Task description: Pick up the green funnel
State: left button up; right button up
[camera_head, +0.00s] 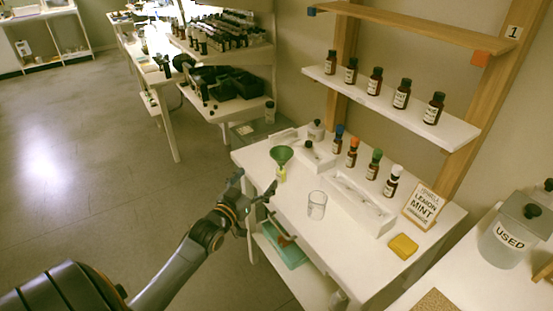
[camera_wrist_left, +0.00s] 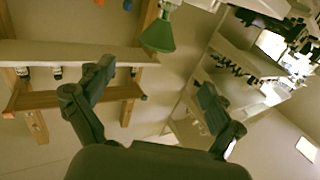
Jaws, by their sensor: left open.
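That view looks upside down. My right gripper is not in view.
A clear beaker (camera_head: 317,205) stands right of the gripper. Behind are several brown bottles with coloured caps (camera_head: 352,152) and a white tray (camera_head: 358,203). A sign (camera_head: 423,206) and a yellow sponge (camera_head: 403,246) are at the right. Floor is free to the left.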

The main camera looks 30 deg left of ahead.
aim_at(276, 159)
pick_arm(q)
jog(key=w+b, duration=0.1)
jog(key=w, duration=0.1)
jog(key=w+b, duration=0.1)
jog(key=w, duration=0.2)
jog(key=w+b, duration=0.2)
jog(key=shift+w+a+f, duration=0.15)
jog(key=shift+a+f, duration=0.15)
jog(key=shift+w+r, duration=0.15)
jog(key=shift+w, duration=0.2)
jog(key=w+b, duration=0.3)
jog(key=w, duration=0.1)
jog(key=shift+w+a, duration=0.1)
jog(key=shift+w+r+b, duration=0.15)
jog(key=shift+w+b, duration=0.25)
jog(key=shift+r, duration=0.1)
jog(key=c, duration=1)
